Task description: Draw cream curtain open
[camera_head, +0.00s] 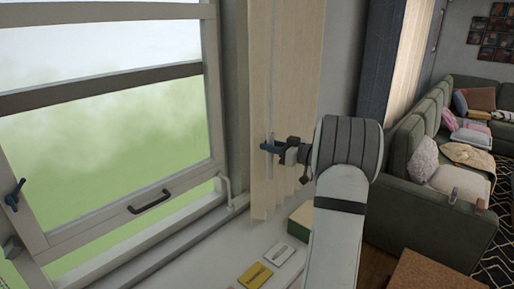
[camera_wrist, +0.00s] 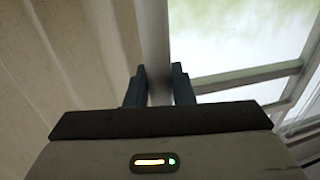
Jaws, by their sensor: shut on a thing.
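The cream curtain (camera_head: 298,75) hangs in narrow vertical folds at the right side of the window (camera_head: 110,130). A pale upright strip (camera_head: 270,100) runs down by its window-side edge; I cannot tell if it is a rod or part of the curtain. My gripper (camera_head: 272,147) reaches in from the right across the curtain and is shut on this strip near its lower end. In the wrist view, the strip (camera_wrist: 154,35) passes between my two dark fingers (camera_wrist: 160,85), with the curtain (camera_wrist: 75,50) to its left and the window glass (camera_wrist: 235,35) to its right.
Below the curtain, the white sill (camera_head: 225,262) holds a yellow card (camera_head: 255,275), a pale card (camera_head: 279,254) and a green box (camera_head: 301,222). The window has a dark handle (camera_head: 150,202). A green sectional sofa (camera_head: 430,130) stands at the right, behind a dark curtain (camera_head: 380,60).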

